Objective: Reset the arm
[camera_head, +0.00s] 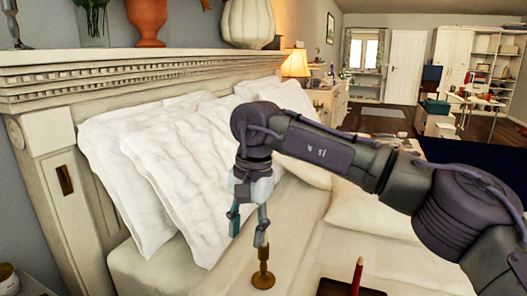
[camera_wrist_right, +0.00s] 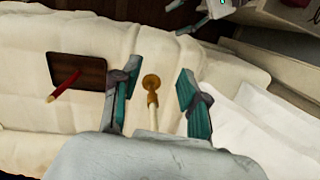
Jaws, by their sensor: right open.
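My right gripper (camera_head: 247,237) hangs pointing down over the bed at the end of my right arm. Its two teal fingers are apart, as the right wrist view (camera_wrist_right: 157,112) also shows. A brass candle holder (camera_head: 263,279) stands on the bed just below the fingertips. In the right wrist view the holder (camera_wrist_right: 151,82) with a pale candle (camera_wrist_right: 153,117) appears between the open fingers, with gaps on both sides. The head view hides the candle. A grey and teal gripper part, apparently my left gripper (camera_wrist_right: 203,19), shows at the wrist view's top edge; its opening is unclear.
A dark tray (camera_wrist_right: 92,74) with a red stick (camera_wrist_right: 66,85) lies on the bed beside the holder. White pillows (camera_head: 195,175) lean against the carved headboard (camera_head: 60,100). A vase, pot and lit lamp (camera_head: 296,66) stand behind. The room beyond has open floor.

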